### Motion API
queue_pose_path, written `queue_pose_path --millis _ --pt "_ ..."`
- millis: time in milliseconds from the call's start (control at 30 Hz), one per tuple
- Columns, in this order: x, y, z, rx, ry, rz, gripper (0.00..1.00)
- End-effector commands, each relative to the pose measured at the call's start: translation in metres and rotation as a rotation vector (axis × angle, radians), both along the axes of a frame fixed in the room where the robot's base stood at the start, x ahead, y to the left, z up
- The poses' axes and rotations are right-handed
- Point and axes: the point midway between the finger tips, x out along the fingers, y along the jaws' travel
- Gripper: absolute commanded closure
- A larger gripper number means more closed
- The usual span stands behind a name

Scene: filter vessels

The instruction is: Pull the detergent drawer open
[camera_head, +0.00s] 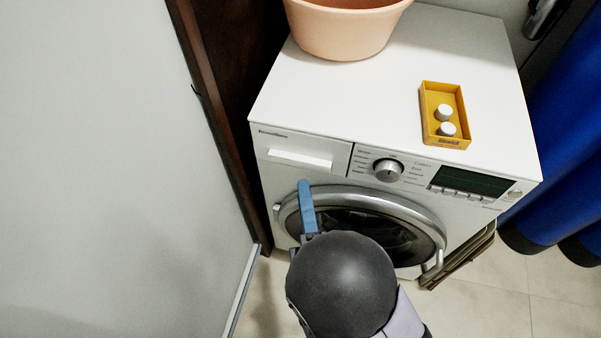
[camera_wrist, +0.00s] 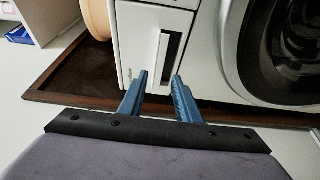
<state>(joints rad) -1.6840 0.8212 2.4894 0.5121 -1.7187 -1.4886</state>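The detergent drawer (camera_head: 280,142) is at the upper left of the white washing machine's front and looks flush with it. Its white bar handle (camera_head: 300,159) runs along its lower part. In the wrist view the handle (camera_wrist: 162,57) appears upright, with a dark recess beside it. My gripper (camera_head: 304,184) is just below and in front of the drawer in the head view; only one blue finger shows clearly there. In the wrist view both blue fingers of my gripper (camera_wrist: 159,76) are apart, pointing at the handle with nothing between them. Contact with the handle is not visible.
The round door (camera_head: 370,215) with its silver rim is below the drawer. A control knob (camera_head: 388,169) is to the drawer's right. A yellow tray (camera_head: 429,128) with two white pieces and a peach basin (camera_head: 345,30) stand on top. A grey wall (camera_head: 110,170) is at left.

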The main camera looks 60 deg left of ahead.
Motion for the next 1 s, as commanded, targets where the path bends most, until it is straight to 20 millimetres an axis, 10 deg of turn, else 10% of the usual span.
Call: queue_pose_path --millis 500,900,1000 --pt "0.023 0.054 0.000 0.000 0.001 0.000 0.70" --pt "0.026 0.060 0.000 -0.001 -0.001 0.000 0.70" --pt "0.026 0.061 0.000 0.000 0.000 0.001 0.91"
